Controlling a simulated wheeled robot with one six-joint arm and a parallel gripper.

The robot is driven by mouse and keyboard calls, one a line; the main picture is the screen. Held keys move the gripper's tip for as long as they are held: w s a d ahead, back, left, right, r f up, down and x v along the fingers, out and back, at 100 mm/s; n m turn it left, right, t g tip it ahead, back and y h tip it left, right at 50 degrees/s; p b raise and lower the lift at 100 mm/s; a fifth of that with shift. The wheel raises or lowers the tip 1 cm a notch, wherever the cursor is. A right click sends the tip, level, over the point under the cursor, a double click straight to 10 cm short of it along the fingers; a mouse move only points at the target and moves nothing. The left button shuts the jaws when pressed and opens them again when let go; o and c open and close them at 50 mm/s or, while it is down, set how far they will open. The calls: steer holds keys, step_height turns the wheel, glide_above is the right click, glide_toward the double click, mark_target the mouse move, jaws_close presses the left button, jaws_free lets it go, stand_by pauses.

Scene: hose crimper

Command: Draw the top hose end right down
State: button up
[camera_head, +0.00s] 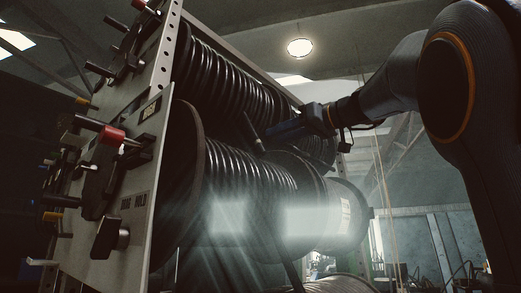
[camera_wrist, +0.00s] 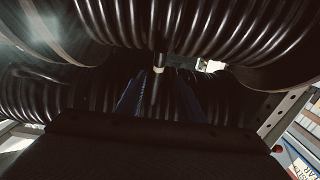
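The hose rack holds an upper reel (camera_head: 225,80) and a lower reel (camera_head: 235,165), both wound with black hose. A short dark hose end (camera_head: 251,130) hangs tilted in front of the coils, between the two reels. My gripper (camera_head: 268,135) reaches in from the right, its blue fingers beside this hose end. In the wrist view the hose end (camera_wrist: 160,35) runs straight with a small pale band or tip. My blue fingers (camera_wrist: 158,80) stand apart on either side of its line, with gaps showing. Contact is not clear.
A panel with levers and red, black and yellow knobs (camera_head: 112,136) stands at the left. A perforated metal upright (camera_head: 167,50) borders the upper reel. The coils and reel flanges lie close around my gripper. More open room shows at the right.

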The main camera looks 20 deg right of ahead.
mark_target(263, 147)
steer(key=p+x, duration=0.2)
steer(key=x, duration=0.3)
steer(key=shift+w+r+p, duration=0.15)
steer(key=shift+w+p, duration=0.1)
steer(key=shift+p, duration=0.1)
steer(key=shift+w+a, duration=0.35)
steer(key=shift+w, duration=0.2)
jaws_close()
